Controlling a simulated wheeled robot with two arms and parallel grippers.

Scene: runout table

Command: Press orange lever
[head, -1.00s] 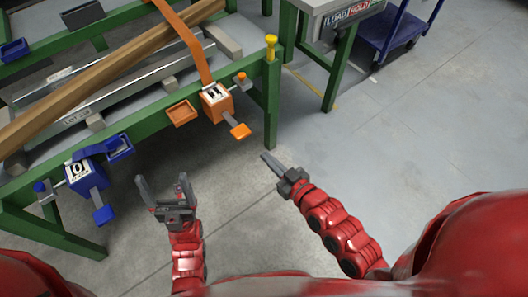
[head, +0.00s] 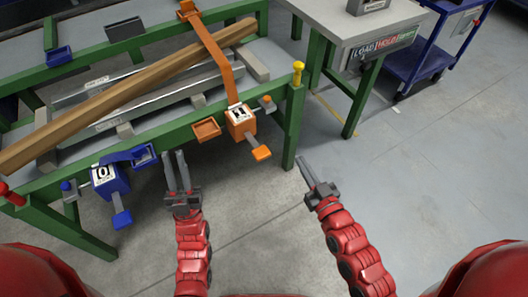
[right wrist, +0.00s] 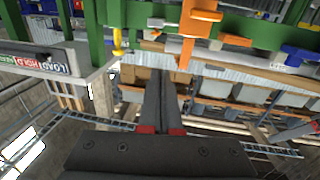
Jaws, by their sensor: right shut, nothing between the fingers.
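The orange lever (head: 261,152) sticks out toward me from an orange box (head: 240,122) marked 1 on the green table rail. My right gripper (head: 307,166) is shut and empty, to the right of and slightly lower than the lever, apart from it. Its closed fingers (right wrist: 163,80) also show in the right wrist view, with orange parts (right wrist: 201,15) above them; which part is the lever there, I cannot tell.
A blue box (head: 109,178) marked 0 with a blue lever (head: 121,218) is on the rail at left. An orange tray (head: 206,129), an orange strap (head: 220,60) and a yellow-topped post (head: 298,72) are near the orange box. Floor is clear at right.

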